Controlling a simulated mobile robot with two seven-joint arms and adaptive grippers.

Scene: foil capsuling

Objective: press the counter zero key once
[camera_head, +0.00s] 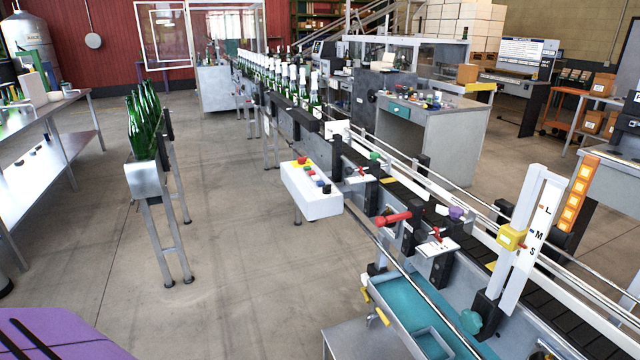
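A white control box (312,202) stands beside the conveyor line near the middle of the view. Its sloping top carries several small coloured buttons, with yellow and red at the far end (302,161) and blue and dark ones (321,183) towards the near end. Any labels are too small to read, so I cannot tell which one is the counter zero key. Neither of my grippers is in view, and nothing of mine touches the box.
The conveyor (400,185) runs from back centre to front right, with bottles (290,85) at the back. A stand with green bottles (145,120) is at left. A red handle (393,219) and a teal tray (400,315) lie nearer. Floor left of the box is clear.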

